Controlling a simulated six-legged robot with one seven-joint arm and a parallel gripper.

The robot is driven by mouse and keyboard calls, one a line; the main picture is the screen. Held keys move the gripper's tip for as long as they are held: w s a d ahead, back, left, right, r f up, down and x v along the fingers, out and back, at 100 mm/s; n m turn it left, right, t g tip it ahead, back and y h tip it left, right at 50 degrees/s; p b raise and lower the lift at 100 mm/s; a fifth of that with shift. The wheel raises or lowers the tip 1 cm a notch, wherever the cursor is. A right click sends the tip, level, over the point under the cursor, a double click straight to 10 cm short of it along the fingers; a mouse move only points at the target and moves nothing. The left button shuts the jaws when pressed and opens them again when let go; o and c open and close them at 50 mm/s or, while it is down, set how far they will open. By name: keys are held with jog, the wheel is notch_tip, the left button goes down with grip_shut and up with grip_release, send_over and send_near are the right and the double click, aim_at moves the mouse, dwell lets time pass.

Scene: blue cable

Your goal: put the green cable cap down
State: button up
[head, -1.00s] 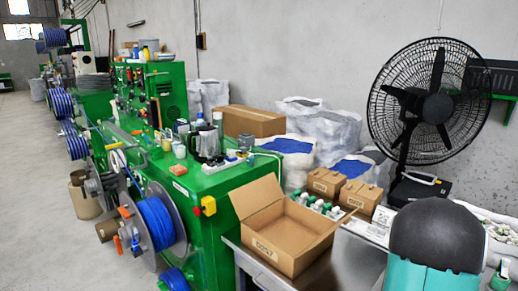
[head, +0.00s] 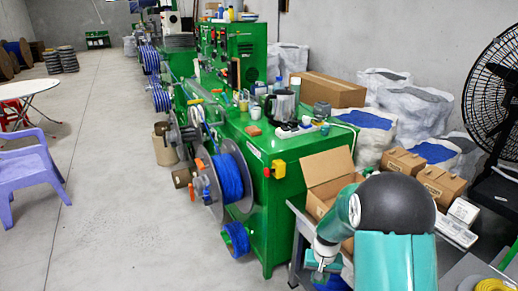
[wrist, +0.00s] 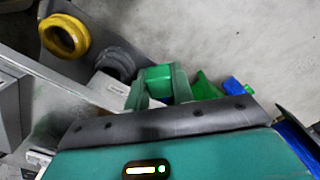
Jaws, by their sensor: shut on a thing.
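The green cable cap (wrist: 157,76) shows in the wrist view between the two fingers of my gripper (wrist: 160,88), which is shut on it. In the head view my gripper (head: 322,266) hangs low in front of the metal bench, near the bottom edge. The cap cannot be made out clearly there. In the wrist view the held cap appears over the grey floor, close to a bench edge.
A metal bench (head: 299,238) carries an open cardboard box (head: 325,170), partly behind my arm. The green machine (head: 283,233) with a blue cable reel (head: 229,177) stands left. A yellow coil (wrist: 64,36) and grey coil (wrist: 114,63) lie near the gripper.

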jog(key=w+a+f+n, duration=0.1)
jog(key=w+a+n, duration=0.1)
jog(key=a, duration=0.3)
jog(key=shift+w+a+f, duration=0.2)
jog(key=shift+w+a, duration=0.05)
jog(key=shift+w, duration=0.3)
jog(key=shift+w, duration=0.1)
